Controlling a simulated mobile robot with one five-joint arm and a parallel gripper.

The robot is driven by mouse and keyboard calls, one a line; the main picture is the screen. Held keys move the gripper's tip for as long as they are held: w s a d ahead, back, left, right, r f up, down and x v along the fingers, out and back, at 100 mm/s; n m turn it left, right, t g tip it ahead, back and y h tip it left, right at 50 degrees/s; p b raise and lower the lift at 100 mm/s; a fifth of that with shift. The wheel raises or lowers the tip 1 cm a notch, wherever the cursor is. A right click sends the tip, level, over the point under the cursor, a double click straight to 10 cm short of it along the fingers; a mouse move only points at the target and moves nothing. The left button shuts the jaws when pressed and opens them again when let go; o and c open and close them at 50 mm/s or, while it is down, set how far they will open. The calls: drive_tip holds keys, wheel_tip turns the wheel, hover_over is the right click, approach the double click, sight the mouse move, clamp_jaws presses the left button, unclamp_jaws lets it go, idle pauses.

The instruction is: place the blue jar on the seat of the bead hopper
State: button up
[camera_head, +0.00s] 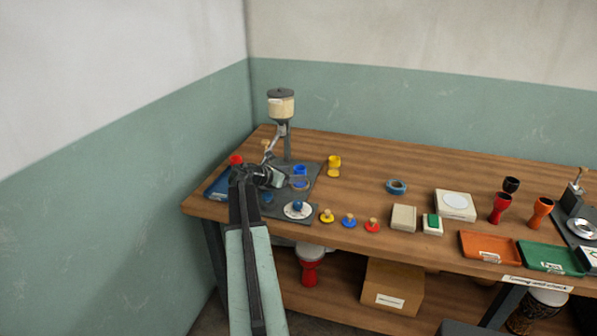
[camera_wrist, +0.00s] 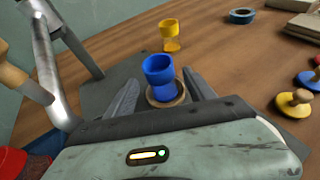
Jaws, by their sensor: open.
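The blue jar (camera_wrist: 158,72) stands upright, its base within a round tan-rimmed seat (camera_wrist: 180,98) in the wrist view. In the head view the jar (camera_head: 300,171) shows under the bead hopper (camera_head: 281,104), a cream canister on a grey post. The seat (camera_head: 300,186) lies on the hopper's dark base plate. My gripper (camera_wrist: 162,80) is open, one finger on each side of the jar, with visible gaps. In the head view my gripper (camera_head: 275,178) reaches in from the left of the jar. The lowest edge of the jar is partly hidden in the wrist view.
A yellow jar (camera_head: 334,165) stands right of the plate. A metal lever arm (camera_wrist: 45,70) is close on the left in the wrist view. A red object (camera_head: 236,160) and a blue tray (camera_head: 218,184) are at the left. Several knobbed discs (camera_head: 349,220) line the front.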

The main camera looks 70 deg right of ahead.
drive_tip(key=p+v, duration=0.2)
drive_tip(key=v, duration=0.5)
drive_tip(key=shift+a, duration=0.25)
